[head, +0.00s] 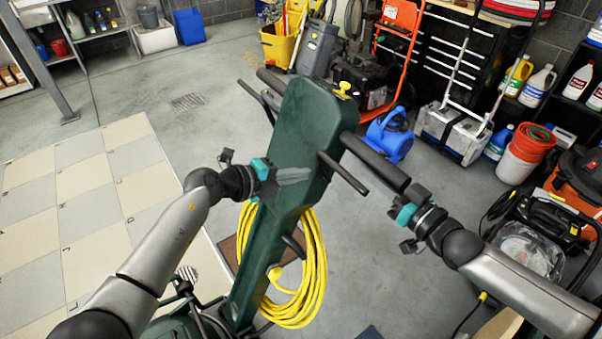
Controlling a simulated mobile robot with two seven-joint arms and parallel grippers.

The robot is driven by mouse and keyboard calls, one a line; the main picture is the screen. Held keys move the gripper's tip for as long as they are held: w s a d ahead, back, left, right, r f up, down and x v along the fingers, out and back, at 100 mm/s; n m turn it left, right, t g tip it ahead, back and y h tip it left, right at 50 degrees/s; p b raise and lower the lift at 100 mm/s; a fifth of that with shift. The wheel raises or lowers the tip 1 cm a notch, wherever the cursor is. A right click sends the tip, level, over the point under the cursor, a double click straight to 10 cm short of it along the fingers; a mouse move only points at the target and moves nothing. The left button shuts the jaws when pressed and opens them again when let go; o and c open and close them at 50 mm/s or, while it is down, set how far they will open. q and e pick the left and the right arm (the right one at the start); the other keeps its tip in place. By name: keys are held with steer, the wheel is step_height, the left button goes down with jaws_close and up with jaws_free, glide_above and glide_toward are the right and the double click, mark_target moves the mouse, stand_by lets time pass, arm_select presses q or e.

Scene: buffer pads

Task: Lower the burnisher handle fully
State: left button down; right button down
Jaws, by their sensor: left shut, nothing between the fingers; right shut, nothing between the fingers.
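The burnisher handle (308,125) is a dark green column with a wide head in the middle of the head view. It rises at a slant from the machine body at the bottom. A black grip bar (375,162) sticks out to the right, and another (270,80) to the left. A yellow knob (345,88) sits on the head. My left gripper (300,175) is shut and empty, overlapping the column's left side in the picture; contact cannot be told. My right gripper (403,212) is shut and empty by the right grip bar's outer end; contact cannot be told.
A yellow cord coil (314,285) hangs on the column. Pale floor tiles (85,210) lie at the left. A blue blower (390,135), an orange hand truck (400,20) and red buckets (525,155) stand behind and right. Grey floor is clear behind left.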

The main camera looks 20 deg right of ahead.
mark_target(314, 171)
arm_select(q)
steer(key=shift+w+d+f, duration=0.1)
steer(key=shift+d, duration=0.2)
arm_select(e)
steer(key=shift+r, duration=0.25)
arm_select(q)
steer(key=shift+d, duration=0.1)
steer(key=shift+w+d+f+y, duration=0.1)
steer(key=shift+w+d+f, duration=0.15)
steer(key=shift+d, duration=0.35)
steer(key=shift+w+d+f+y, duration=0.1)
steer(key=shift+w+d+f, duration=0.1)
steer(key=shift+d, duration=0.35)
steer(key=shift+w+d+f+y, duration=0.1)
steer(key=shift+w+d+f, duration=0.15)
steer(key=shift+d, duration=0.35)
steer(key=shift+d+f, duration=0.15)
steer(key=shift+d, duration=0.1)
arm_select(e)
steer(key=shift+f, duration=0.15)
steer(key=c, duration=1.6)
jaws_free()
steer(key=shift+c, duration=2.2)
jaws_free()
